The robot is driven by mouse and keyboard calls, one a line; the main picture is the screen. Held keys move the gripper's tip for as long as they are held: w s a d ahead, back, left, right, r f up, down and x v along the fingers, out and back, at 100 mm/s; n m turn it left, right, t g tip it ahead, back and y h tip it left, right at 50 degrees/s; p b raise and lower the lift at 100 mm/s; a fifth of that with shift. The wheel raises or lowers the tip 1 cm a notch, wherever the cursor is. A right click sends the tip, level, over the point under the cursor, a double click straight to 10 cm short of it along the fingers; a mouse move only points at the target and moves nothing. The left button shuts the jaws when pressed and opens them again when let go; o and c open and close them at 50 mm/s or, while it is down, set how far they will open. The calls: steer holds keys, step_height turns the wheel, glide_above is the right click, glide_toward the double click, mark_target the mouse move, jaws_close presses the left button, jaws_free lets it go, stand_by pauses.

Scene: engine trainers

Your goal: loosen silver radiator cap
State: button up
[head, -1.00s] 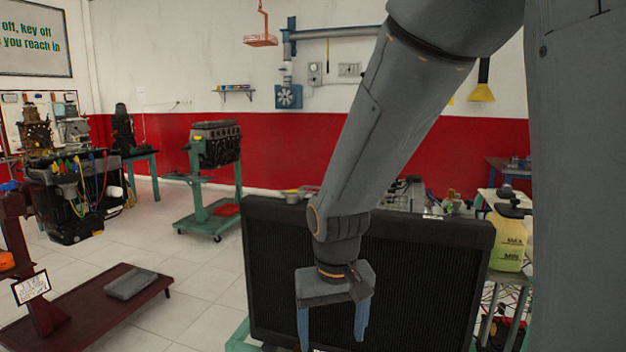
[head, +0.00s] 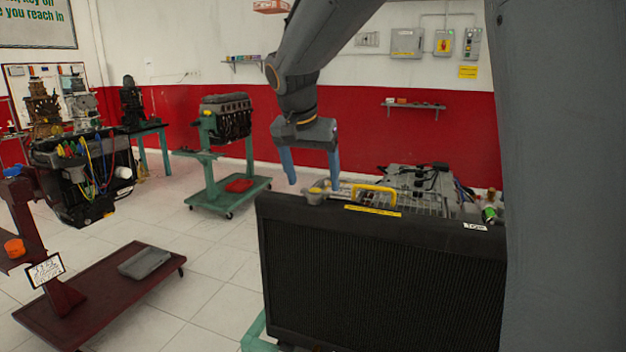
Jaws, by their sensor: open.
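My gripper (head: 312,188) points down with its blue fingers spread apart, and nothing shows between them. It is above the top left corner of a black radiator (head: 380,270). A small silver-grey round cap (head: 318,190) shows at that corner, just below and between the fingertips. I cannot tell whether the fingers touch it or are a little behind or in front of it.
A yellow handle (head: 374,189) and a yellow label (head: 372,210) are along the radiator's top edge. A grey engine (head: 415,185) stands behind it. An engine on a green stand (head: 226,120) is at the left back. A dark red platform (head: 95,300) stands front left, with open floor between.

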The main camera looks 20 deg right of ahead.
mark_target(315, 193)
steer(key=shift+x, duration=1.15)
steer(key=c, duration=1)
steer(key=shift+c, duration=0.2)
